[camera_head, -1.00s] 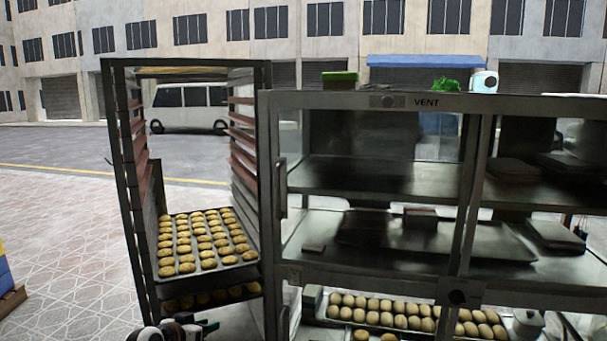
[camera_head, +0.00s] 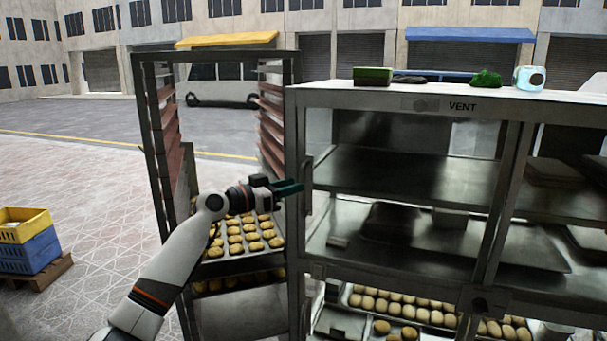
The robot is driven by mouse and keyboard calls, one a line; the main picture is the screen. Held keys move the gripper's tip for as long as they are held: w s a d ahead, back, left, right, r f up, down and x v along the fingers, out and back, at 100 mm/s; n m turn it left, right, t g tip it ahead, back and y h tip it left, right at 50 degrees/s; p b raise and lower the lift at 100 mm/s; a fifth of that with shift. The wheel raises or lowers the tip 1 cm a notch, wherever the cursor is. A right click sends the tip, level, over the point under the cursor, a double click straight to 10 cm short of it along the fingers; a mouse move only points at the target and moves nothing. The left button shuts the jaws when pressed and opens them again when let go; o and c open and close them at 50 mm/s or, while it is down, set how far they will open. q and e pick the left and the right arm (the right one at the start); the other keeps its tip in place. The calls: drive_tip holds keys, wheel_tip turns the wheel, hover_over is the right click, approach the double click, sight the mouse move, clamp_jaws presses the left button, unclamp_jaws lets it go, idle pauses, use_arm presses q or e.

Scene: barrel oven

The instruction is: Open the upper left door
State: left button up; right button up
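The upper left door (camera_head: 400,275) is a dark metal-framed glass front on the cabinet below the VENT label. It looks closed, with shelves and trays showing behind it. Its upright handle (camera_head: 308,187) is on the left edge of the door. My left gripper (camera_head: 291,188), with dark green fingers, points right and is just left of the handle in the picture. I cannot tell whether it touches the handle or how far its fingers are apart. My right gripper is not in view.
A tall tray rack (camera_head: 150,130) with trays of cookies stands left of the cabinet, behind my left arm. Trays of buns (camera_head: 400,301) show in the lower cabinet. Yellow and blue crates (camera_head: 30,245) sit on a pallet at far left. The paved floor between is clear.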

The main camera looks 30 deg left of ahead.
use_arm(q)
drive_tip(key=shift+p+x, duration=0.65)
drive_tip(key=shift+x, duration=1.5)
drive_tip(key=shift+c, duration=0.4)
clamp_jaws()
